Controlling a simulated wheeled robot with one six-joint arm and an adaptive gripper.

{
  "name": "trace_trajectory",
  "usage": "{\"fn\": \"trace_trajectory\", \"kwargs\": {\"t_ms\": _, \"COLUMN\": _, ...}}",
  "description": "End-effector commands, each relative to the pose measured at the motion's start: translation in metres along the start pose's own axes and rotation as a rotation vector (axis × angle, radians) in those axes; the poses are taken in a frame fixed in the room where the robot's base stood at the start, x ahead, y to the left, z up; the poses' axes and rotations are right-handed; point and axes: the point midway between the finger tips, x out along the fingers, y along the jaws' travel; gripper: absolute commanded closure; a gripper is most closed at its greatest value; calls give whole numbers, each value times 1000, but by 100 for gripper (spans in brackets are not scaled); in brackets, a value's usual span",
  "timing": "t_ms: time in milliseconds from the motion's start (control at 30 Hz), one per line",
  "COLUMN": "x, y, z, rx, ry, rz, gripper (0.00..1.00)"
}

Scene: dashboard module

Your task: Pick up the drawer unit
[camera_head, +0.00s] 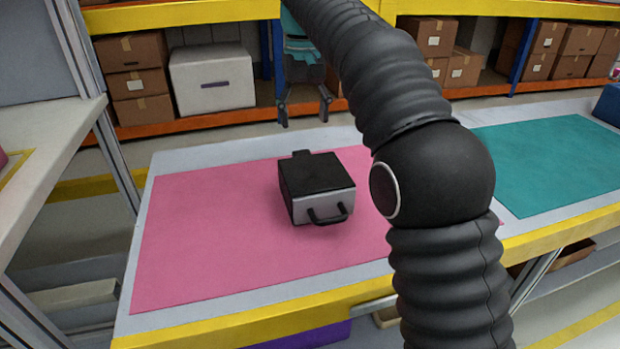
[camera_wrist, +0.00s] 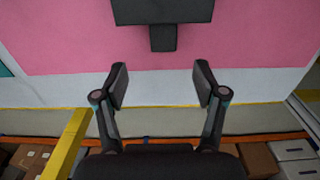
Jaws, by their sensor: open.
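The drawer unit (camera_head: 315,183) is a black box with a light grey front and a black handle. It sits on the pink mat (camera_head: 210,230), left of my arm in the head view. A small black tab sticks out at its back. In the wrist view part of the drawer unit (camera_wrist: 163,10) and its tab show at the top edge; the rest is cut off. My gripper (camera_head: 304,100) is open and empty, behind and above the drawer unit, apart from it. In the wrist view the fingers of my gripper (camera_wrist: 160,87) are spread wide below the tab.
The table (camera_head: 390,280) has a yellow front edge. A teal mat (camera_head: 550,160) lies on its right, with a blue object (camera_head: 608,104) at the far right. Shelves with cardboard boxes (camera_head: 135,72) and a white box (camera_head: 212,78) stand behind. The pink mat around the drawer unit is clear.

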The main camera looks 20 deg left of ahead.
Motion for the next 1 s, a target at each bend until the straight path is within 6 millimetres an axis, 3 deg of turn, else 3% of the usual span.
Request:
{"fn": "trace_trajectory", "kwargs": {"t_ms": 33, "x": 15, "y": 0, "z": 1, "rx": 0, "ry": -2, "rz": 0, "gripper": 29}}
{"fn": "trace_trajectory", "kwargs": {"t_ms": 200, "x": 44, "y": 0, "z": 0, "rx": 0, "ry": -1, "rz": 0, "gripper": 29}}
{"fn": "trace_trajectory", "kwargs": {"t_ms": 567, "x": 70, "y": -4, "z": -2, "rx": -3, "ry": 0, "rz": 0, "gripper": 29}}
{"fn": "trace_trajectory", "kwargs": {"t_ms": 833, "x": 106, "y": -7, "z": -5, "rx": -2, "ry": -1, "rz": 0, "gripper": 29}}
{"fn": "trace_trajectory", "kwargs": {"t_ms": 1000, "x": 114, "y": -7, "z": -6, "rx": -2, "ry": 1, "rz": 0, "gripper": 29}}
